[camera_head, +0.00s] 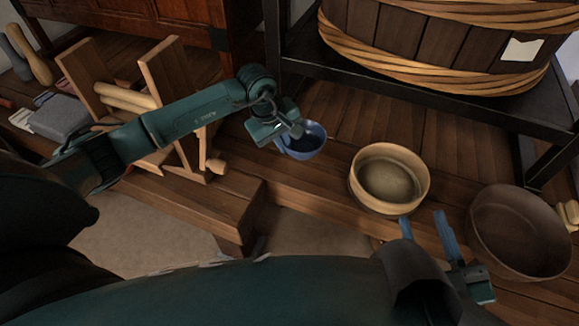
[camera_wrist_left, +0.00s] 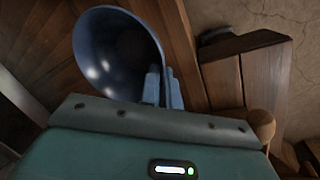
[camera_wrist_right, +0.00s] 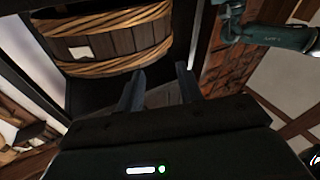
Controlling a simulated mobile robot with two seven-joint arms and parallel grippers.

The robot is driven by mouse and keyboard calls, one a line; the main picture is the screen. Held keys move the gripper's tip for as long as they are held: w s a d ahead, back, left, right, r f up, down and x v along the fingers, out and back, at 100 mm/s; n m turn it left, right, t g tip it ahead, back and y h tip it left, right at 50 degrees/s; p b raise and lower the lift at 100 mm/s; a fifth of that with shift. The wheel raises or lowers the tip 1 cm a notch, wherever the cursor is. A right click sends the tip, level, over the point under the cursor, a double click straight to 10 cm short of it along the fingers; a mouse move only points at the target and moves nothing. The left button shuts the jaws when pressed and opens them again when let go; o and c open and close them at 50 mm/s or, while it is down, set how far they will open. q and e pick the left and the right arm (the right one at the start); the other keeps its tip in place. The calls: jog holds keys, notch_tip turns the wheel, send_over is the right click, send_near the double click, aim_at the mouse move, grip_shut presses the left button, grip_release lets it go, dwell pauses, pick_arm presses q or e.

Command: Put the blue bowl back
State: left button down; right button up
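The blue bowl (camera_head: 308,149) is at the middle of the head view, just left of a pale wooden bowl. It also shows large in the left wrist view (camera_wrist_left: 104,45), with its hollow side facing the camera. My left gripper (camera_head: 293,133) is at the bowl's near-left rim. In the left wrist view its fingers (camera_wrist_left: 161,88) are close together with the rim between them. Whether the bowl touches the boards below is not clear. My right gripper (camera_head: 426,228) is open and empty in front of the pale wooden bowl; its fingers stand apart in the right wrist view (camera_wrist_right: 160,92).
The pale wooden bowl (camera_head: 366,188) and a larger brown bowl (camera_head: 518,250) stand on the plank bench. A big wooden tub (camera_head: 440,45) rests on a dark rack (camera_head: 420,90) behind. A wooden frame (camera_head: 170,90) and a grey block (camera_head: 62,118) are at left.

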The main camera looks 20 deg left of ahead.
pick_arm(q)
notch_tip(320, 180, down, 7)
jog(key=shift+f+b, duration=0.15)
jog(key=shift+b, duration=0.9)
pick_arm(e)
jog(key=shift+w+a+m, duration=0.1)
jog(key=shift+a+m, duration=0.1)
jog(key=shift+m, duration=0.1)
pick_arm(q)
jog(key=shift+f, duration=0.1)
jog(key=c, duration=2.1)
grip_release()
jog(key=shift+f, duration=0.1)
jog(key=o, duration=0.5)
pick_arm(e)
jog(key=shift+r+y, duration=0.1)
jog(key=shift+y, duration=0.2)
